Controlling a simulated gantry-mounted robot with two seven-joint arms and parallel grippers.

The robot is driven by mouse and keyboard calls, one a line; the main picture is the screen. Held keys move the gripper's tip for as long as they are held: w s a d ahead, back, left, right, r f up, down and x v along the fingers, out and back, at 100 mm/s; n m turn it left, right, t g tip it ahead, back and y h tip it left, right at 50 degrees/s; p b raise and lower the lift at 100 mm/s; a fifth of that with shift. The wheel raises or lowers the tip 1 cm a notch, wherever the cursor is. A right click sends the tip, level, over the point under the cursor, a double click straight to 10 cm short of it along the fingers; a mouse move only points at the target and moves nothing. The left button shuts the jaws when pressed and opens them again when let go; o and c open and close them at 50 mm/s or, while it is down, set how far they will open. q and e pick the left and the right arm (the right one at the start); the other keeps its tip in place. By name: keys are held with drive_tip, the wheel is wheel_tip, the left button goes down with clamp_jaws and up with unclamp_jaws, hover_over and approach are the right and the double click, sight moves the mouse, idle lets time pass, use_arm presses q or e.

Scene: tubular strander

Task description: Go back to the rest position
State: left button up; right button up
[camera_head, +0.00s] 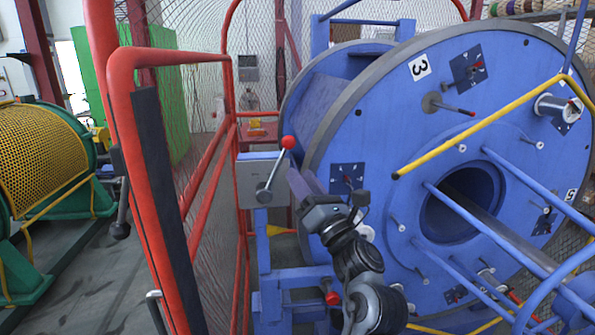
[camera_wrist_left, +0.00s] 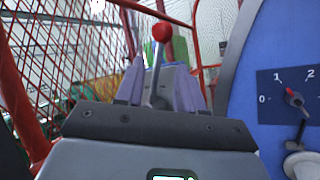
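My left gripper (camera_head: 306,184) is in front of the blue drum, just right of a grey switch box (camera_head: 250,182). The box carries a lever with a red ball knob (camera_head: 288,143), tilted up to the right. In the left wrist view, the two pale purple fingers of my left gripper (camera_wrist_left: 160,88) stand apart. The lever (camera_wrist_left: 156,70) shows in the gap between them, with its red knob above the fingertips. Whether the fingers touch the lever cannot be told. My right gripper is not in view.
The large blue drum (camera_head: 400,150) marked 3 has knobs, dials and rods on its face. A red fence frame (camera_head: 120,75) with mesh stands left of the box. A yellow rail (camera_head: 480,130) crosses at the right. A green machine (camera_head: 60,190) stands far left, beyond open floor.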

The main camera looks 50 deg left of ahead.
use_arm(q)
drive_tip(key=shift+d, duration=0.15)
idle(0.3)
drive_tip(key=w+d+f+m+t+h+p, duration=0.2)
drive_tip(key=d+f+m+t+h, duration=0.3)
drive_tip(key=m, duration=0.6)
drive_tip(key=w+d+f+m+t+h+p, duration=0.1)
drive_tip(key=d+f+m+t+h+p, duration=0.2)
drive_tip(key=f+m+t+h, duration=0.55)
drive_tip(key=w+d+f+m+t+h+p, duration=0.1)
drive_tip(key=w+d+f+m+h+p, duration=0.3)
drive_tip(key=m, duration=0.9)
drive_tip(key=s+d+f+m+g+h+p, duration=0.1)
drive_tip(key=s+d+f+m+g+h, duration=0.55)
drive_tip(key=s+f+m, duration=0.55)
drive_tip(key=s+d+f+m+g+p, duration=0.1)
drive_tip(key=s+d+f+m+g, duration=0.15)
drive_tip(key=s, duration=0.65)
drive_tip(key=s+d+f+m+g+p, duration=0.1)
drive_tip(key=s+d+f+m+g, duration=0.2)
drive_tip(key=s, duration=0.7)
wheel_tip(320, 180, up, 36)
drive_tip(key=p, duration=3.8)
drive_tip(key=shift+w+a+r, duration=0.2)
drive_tip(key=shift+w+a, duration=0.2)
drive_tip(key=shift+a, duration=0.05)
drive_tip(key=shift+g, duration=0.25)
